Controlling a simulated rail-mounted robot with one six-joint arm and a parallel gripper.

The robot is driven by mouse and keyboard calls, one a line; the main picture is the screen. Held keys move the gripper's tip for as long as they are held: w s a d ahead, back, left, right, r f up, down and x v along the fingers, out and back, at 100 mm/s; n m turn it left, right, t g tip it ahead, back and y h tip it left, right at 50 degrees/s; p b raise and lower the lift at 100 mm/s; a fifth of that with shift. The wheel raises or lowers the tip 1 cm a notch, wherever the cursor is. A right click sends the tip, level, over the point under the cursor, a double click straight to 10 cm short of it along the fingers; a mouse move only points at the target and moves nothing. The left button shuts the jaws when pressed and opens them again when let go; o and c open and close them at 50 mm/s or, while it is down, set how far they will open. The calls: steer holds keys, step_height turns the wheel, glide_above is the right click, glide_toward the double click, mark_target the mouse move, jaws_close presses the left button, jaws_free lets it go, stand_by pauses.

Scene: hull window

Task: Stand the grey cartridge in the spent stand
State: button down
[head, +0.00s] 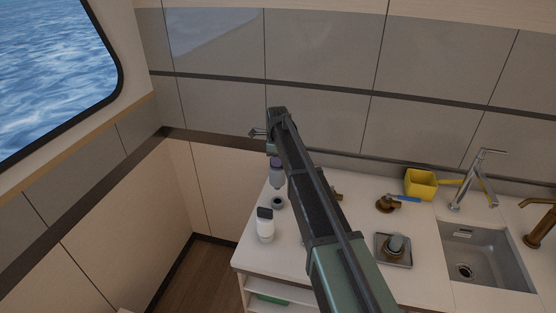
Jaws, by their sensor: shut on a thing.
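My gripper (274,161) points down at the left end of the counter, partly hidden by my arm. It is shut on a small grey cylinder, the grey cartridge (276,181), held upright with its lower end showing. Just below it on the counter is a small dark ring-shaped holder (278,204) with a round opening, which may be the spent stand; no label is readable. The cartridge appears above this holder and apart from it, though the exact gap is hard to tell.
A white bottle with a black cap (265,230) stands near the front-left counter edge.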

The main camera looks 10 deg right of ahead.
mark_target(278, 170)
steer(key=shift+f+b, duration=2.6)
steer(key=shift+f, duration=0.15)
steer(key=shift+r, duration=0.15)
stand_by(4.6)
